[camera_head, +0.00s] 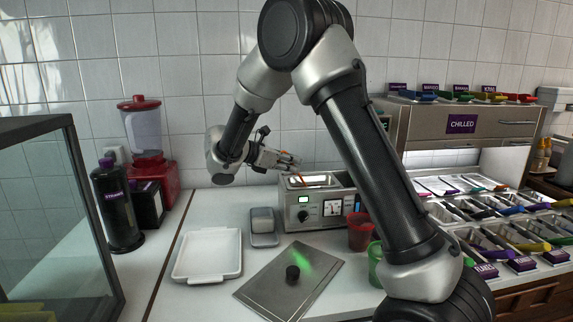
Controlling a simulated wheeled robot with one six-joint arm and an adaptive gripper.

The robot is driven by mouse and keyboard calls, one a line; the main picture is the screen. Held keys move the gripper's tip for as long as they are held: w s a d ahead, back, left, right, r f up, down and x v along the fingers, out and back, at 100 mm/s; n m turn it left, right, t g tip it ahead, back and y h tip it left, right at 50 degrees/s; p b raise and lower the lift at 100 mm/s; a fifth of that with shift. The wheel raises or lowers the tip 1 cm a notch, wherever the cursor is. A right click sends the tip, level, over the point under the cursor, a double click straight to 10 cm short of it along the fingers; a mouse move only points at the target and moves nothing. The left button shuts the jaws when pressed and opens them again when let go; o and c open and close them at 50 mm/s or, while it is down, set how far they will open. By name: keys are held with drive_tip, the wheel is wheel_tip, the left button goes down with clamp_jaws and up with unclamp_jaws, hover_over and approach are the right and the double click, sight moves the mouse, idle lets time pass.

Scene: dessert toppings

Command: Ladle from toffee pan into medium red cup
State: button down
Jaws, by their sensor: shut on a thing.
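My gripper (292,161) is shut on an orange-brown handle (299,177), which seems to be the ladle's. It is above the left part of a steel warmer (320,219) with a knob and a dial, which looks like the toffee pan's unit. The handle slants down toward the pan's open top (324,179). The ladle's bowl and the toffee cannot be made out. A translucent red cup (359,235) stands on the counter right of the warmer's front. A green cup (375,268) stands nearer, partly hidden by my arm.
A white tray (207,256) and a small grey dish (263,240) are left. Topping bins (500,235) fill the right. My arm crosses the middle.

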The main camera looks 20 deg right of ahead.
drive_tip(key=shift+s+a+f+t+h, duration=0.15)
drive_tip(key=shift+a+f+h, duration=0.45)
drive_tip(key=shift+f+h, duration=0.2)
drive_tip(key=shift+s+a+f+t+h, duration=0.1)
drive_tip(key=shift+a+f+t+h, duration=0.05)
drive_tip(key=shift+a+f+h, duration=0.55)
drive_tip(key=shift+d+f, duration=0.1)
drive_tip(key=shift+d, duration=0.05)
drive_tip(key=shift+t+h, duration=0.3)
drive_tip(key=shift+h, duration=0.3)
drive_tip(key=shift+a+r, duration=0.2)
drive_tip(key=shift+r, duration=1.35)
drive_tip(key=shift+a+r, duration=0.15)
drive_tip(key=shift+r, duration=1.4)
drive_tip(key=shift+s+r, duration=0.1)
drive_tip(key=shift+r, duration=1.8)
drive_tip(key=shift+a, duration=0.1)
